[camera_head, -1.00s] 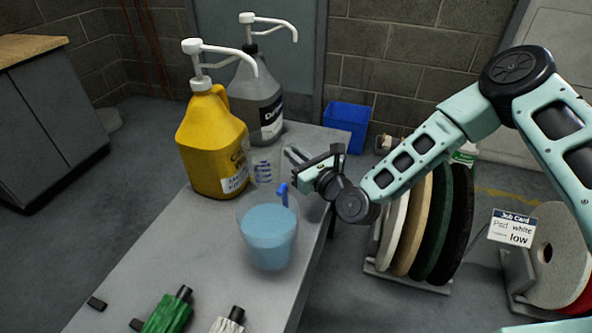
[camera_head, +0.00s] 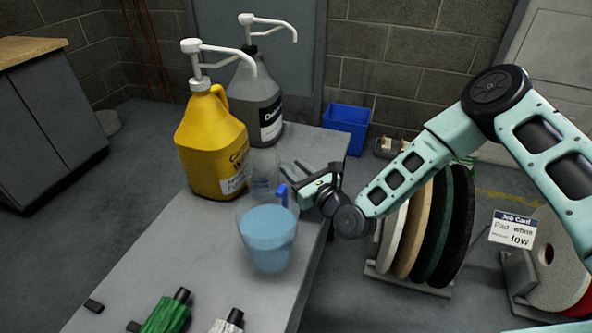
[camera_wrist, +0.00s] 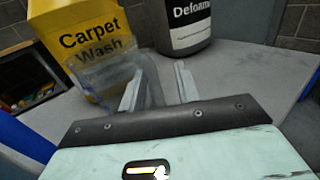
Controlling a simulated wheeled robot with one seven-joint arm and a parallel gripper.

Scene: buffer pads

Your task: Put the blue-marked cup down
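The clear cup with blue marks (camera_head: 263,180) appears to stand upright on the grey bench, just right of the yellow jug and behind the bucket of blue liquid. In the wrist view the cup (camera_wrist: 103,74) is at the left, in front of the Carpet Wash jug, and its handle side reaches in between my fingers. My gripper (camera_head: 290,172) is at the cup's right side, low over the bench. Its two fingers show spread apart in the wrist view (camera_wrist: 157,88). The cup's base is partly hidden by the bucket.
The bucket of blue liquid (camera_head: 268,240) stands close in front of my gripper. The yellow jug (camera_head: 210,145) and grey Defoamer jug (camera_head: 258,110) have tall pumps. Floor pads (camera_head: 440,225) stand right of the bench.

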